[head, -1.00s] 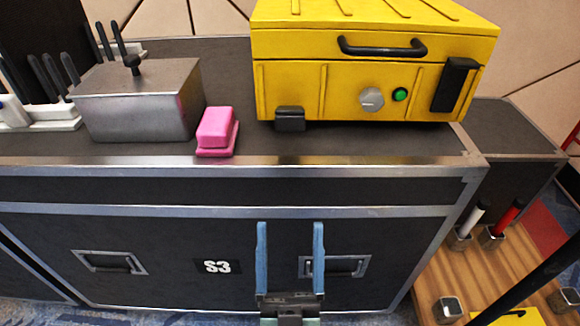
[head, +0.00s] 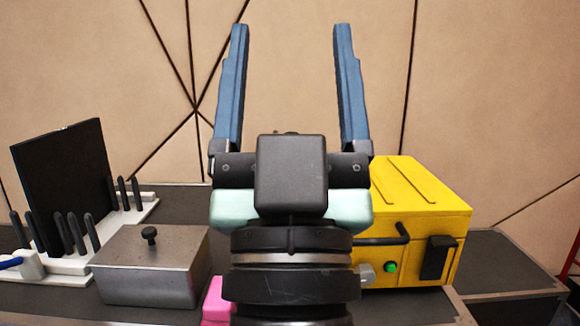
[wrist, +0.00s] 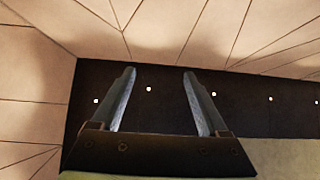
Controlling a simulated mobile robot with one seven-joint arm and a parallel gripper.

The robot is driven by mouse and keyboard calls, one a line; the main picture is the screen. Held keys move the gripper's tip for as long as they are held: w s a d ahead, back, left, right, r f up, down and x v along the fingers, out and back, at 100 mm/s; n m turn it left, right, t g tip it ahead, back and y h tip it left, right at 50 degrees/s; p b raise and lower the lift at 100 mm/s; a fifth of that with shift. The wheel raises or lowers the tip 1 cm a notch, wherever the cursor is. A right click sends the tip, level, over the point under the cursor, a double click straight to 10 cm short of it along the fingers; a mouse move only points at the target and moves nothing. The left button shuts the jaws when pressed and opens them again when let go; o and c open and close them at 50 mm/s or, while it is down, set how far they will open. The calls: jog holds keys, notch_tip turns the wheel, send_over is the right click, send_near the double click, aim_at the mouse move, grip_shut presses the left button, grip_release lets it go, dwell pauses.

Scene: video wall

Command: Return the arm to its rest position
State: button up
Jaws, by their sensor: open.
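My gripper (head: 288,85) stands raised in the middle of the head view, its two blue fingers pointing up and spread wide. Nothing is between them. It also shows in the wrist view (wrist: 158,90), open and empty in front of a dark band and beige panels. My wrist hides part of the case top and part of the things behind it.
On the dark case top (head: 185,205) stand a grey metal box (head: 150,270) with a black knob, a partly hidden pink object (head: 216,302) and a partly hidden yellow box (head: 425,225). A white rack (head: 70,264) with black pegs is at left. Beige wall panels (head: 300,55) rise behind.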

jog(key=s+r+p, duration=0.3)
jog(key=r+p, duration=3.5)
jog(key=r, duration=0.4)
jog(key=shift+s, duration=0.15)
jog(key=shift+a+f, duration=0.1)
